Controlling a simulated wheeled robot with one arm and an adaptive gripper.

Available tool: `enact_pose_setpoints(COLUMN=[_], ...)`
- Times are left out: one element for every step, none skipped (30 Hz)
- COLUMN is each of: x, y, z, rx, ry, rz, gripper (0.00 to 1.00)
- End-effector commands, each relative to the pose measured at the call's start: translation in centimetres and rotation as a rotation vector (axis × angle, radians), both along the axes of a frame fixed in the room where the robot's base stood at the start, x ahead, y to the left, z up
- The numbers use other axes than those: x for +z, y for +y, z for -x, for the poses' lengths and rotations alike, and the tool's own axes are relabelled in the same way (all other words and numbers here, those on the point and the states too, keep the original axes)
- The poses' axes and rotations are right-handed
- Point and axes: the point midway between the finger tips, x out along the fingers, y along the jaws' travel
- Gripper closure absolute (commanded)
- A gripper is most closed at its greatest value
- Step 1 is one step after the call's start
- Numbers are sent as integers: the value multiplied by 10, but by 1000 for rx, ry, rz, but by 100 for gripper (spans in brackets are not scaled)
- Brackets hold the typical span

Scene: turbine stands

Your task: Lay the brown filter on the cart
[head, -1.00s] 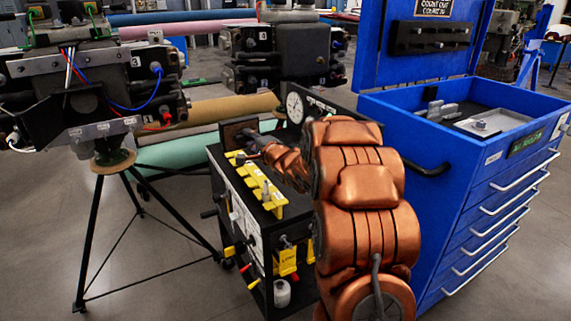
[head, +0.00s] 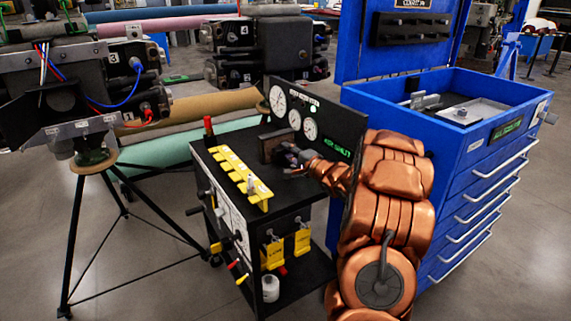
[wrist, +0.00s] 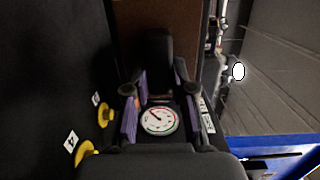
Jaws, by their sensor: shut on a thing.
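The brown filter (head: 279,145) is a flat, dark-framed block standing upright in the head view, at the tip of my gripper (head: 298,158). In the wrist view the filter (wrist: 140,25) fills the top middle as a brown panel beyond the fingers. My gripper (wrist: 158,88), with purple finger pads, is shut on it, though the exact grip spot is dark. The black cart (head: 290,197) is below, with its gauge panel (head: 305,115) behind the filter. I cannot tell whether the filter touches the cart top.
A yellow slotted rack (head: 240,180) takes the left part of the cart top, with a red-capped item (head: 209,131) at its back corner. Bare black top lies right of the rack. A blue tool chest (head: 455,150) stands close on the right, a tripod stand (head: 95,200) on the left.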

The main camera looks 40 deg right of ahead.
Motion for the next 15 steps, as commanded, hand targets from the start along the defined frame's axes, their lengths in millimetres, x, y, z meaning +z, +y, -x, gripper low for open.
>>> enact_pose_setpoints(x=[-3,-5,-6,-8,-10,-13,-17,-21,-27,-31,-35,-40,-42,-43,-43], y=[0,0,0,0,0,0,0,0,0,0,0,0,0,0,0], z=[0,0,0,0,0,0,0,0,0,0,0,0,0,0,0], rx=[0,-1,-1,-1,-1,-1,-1,-1,0,0,0,0,0,0,0], ry=[0,0,0,0,0,0,1,1,1,2,1,0,0,-1,-2], rz=[0,1,1,2,1,1,0,0,0,-1,-2,-2,-2,-1,0], gripper=[100,100,100,100,100,100,100,100,100,100,100,100,100,100,100])
